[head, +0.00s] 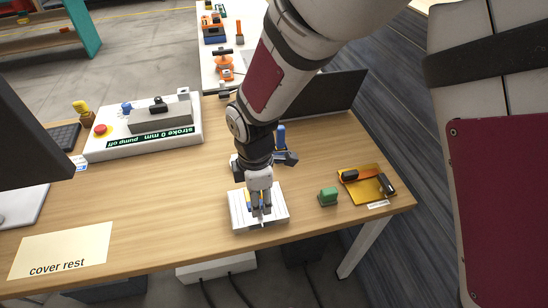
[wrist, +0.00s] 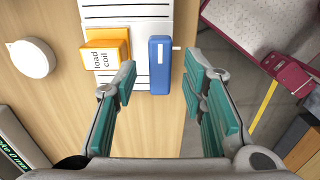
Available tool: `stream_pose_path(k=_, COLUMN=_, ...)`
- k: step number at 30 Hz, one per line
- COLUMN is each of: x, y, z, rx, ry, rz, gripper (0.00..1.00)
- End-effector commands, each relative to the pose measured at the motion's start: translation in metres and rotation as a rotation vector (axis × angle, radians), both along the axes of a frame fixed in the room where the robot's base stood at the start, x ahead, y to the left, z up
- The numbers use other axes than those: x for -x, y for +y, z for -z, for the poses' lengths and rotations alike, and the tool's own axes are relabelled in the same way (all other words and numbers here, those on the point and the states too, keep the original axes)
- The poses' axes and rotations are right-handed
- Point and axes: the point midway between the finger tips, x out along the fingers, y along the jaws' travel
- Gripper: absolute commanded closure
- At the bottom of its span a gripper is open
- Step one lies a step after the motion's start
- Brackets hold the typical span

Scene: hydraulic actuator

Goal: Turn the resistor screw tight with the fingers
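A white board with black lines (head: 240,219) lies on the wooden table below my arm; it also shows in the wrist view (wrist: 125,12). On it sit an orange block labelled "load coil" (wrist: 112,45) and a blue block with a white label (wrist: 159,62). A small pale stub (wrist: 177,48) sticks out on the blue block's right side; I cannot tell whether it is the resistor screw. My gripper (wrist: 160,80) is open, its teal-padded fingers apart, with the blue block in line with the gap. In the head view my gripper (head: 261,212) points down over the board and hides part of it.
A white pump box (head: 150,143) reads "stroke 0 mm" and "pump off". A "cover rest" sheet (head: 60,249) lies bare at front left. A white round piece (wrist: 30,58) shows in the wrist view.

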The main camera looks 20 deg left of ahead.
Motion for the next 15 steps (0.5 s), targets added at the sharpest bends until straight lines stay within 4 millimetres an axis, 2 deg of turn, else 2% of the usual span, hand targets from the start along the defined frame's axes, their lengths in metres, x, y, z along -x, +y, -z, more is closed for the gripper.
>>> stream_pose_path(k=5, x=0.0001, y=-0.0002, z=0.0105, rx=0.0, ry=0.0, rz=0.0, gripper=0.62)
stream_pose_path(k=13, x=0.0, y=-0.0002, z=0.0115, rx=0.0, ry=0.0, rz=0.001, gripper=0.62)
stream_pose_path(k=14, x=-0.0001, y=-0.0002, z=0.0115, rx=0.0, ry=0.0, rz=0.001, gripper=0.66)
stream_pose_path(k=15, x=-0.0001, y=-0.0002, z=0.0114, rx=0.0, ry=0.0, rz=0.001, gripper=0.75)
